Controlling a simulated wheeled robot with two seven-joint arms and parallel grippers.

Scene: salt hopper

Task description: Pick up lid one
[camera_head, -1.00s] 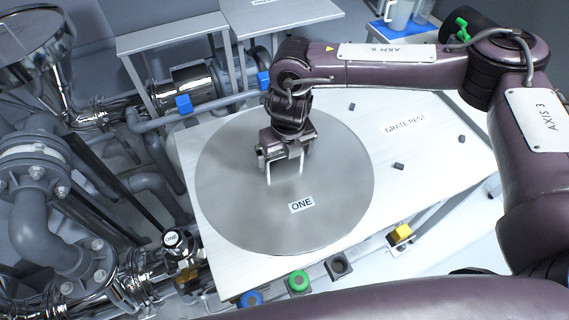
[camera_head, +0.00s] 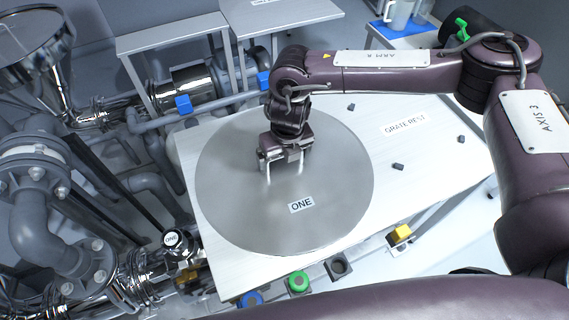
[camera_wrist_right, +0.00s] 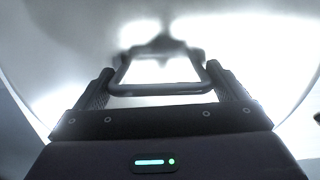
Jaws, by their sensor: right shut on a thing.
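Lid one (camera_head: 240,205) is a large round metal disc with a label reading ONE, at the middle of the head view on the pale table (camera_head: 440,150). I cannot tell whether it touches the table. My right gripper (camera_head: 284,178) is above the middle of the lid, pointing down, and shut on its handle. In the right wrist view the handle (camera_wrist_right: 160,90) shows as a bar between the fingers, with the bright lid surface (camera_wrist_right: 60,60) behind it. My left gripper is not in view.
The table carries a GRATE REST label (camera_head: 405,123) and small dark pegs (camera_head: 398,167). Pipes and valves (camera_head: 40,200) crowd the left. Two small tables (camera_head: 170,35) stand behind.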

